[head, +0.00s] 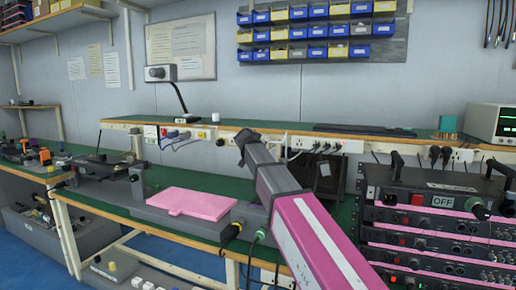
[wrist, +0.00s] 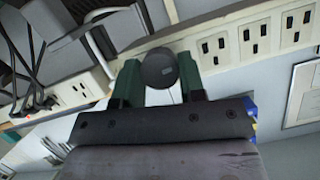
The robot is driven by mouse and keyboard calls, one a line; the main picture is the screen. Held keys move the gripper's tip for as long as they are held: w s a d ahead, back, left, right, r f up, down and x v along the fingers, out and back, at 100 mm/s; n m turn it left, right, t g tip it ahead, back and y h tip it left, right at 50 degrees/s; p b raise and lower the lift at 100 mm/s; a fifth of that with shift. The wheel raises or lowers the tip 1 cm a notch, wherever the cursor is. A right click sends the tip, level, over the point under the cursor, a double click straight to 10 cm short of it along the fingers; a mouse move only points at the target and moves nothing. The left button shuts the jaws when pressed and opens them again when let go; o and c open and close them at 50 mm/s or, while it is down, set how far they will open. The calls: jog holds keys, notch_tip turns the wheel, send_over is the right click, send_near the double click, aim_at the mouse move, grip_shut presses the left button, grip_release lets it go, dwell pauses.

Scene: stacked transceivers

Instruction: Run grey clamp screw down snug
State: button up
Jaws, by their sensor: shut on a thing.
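In the wrist view my gripper (wrist: 158,82) has its two dark green fingers on either side of a dark grey round knob (wrist: 159,67), which looks like the head of the grey clamp screw. The fingers are shut on it. Its shaft and whatever it threads into are hidden, so I cannot tell how far down it sits. In the head view my arm reaches up from the lower right, and its dark end (head: 244,138) is over the bench in front of the white socket strip. The knob cannot be made out there.
A stack of pink-edged transceivers (head: 440,225) with handles stands at the right. A pink plate (head: 190,202) lies on a grey unit on the green bench (head: 110,200). White socket trunking (wrist: 255,40) with cables runs close behind my gripper.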

jog(key=shift+s+d+f+m+t+y, duration=0.15)
jog(key=shift+m+t+y, duration=0.25)
jog(key=shift+m, duration=0.45)
jog(key=shift+s+a+f+m+t+y, duration=0.1)
jog(key=shift+m+t+y, duration=0.1)
jog(key=shift+m+y, duration=0.55)
jog(key=shift+s+d+f+m+t+y, duration=0.15)
jog(key=shift+m+t+y, duration=0.2)
jog(key=shift+m, duration=0.65)
jog(key=shift+a+r, duration=0.1)
jog(key=shift+r, duration=0.05)
jog(key=o, duration=0.9)
jog(key=shift+o, duration=0.2)
jog(key=shift+w+r, duration=0.1)
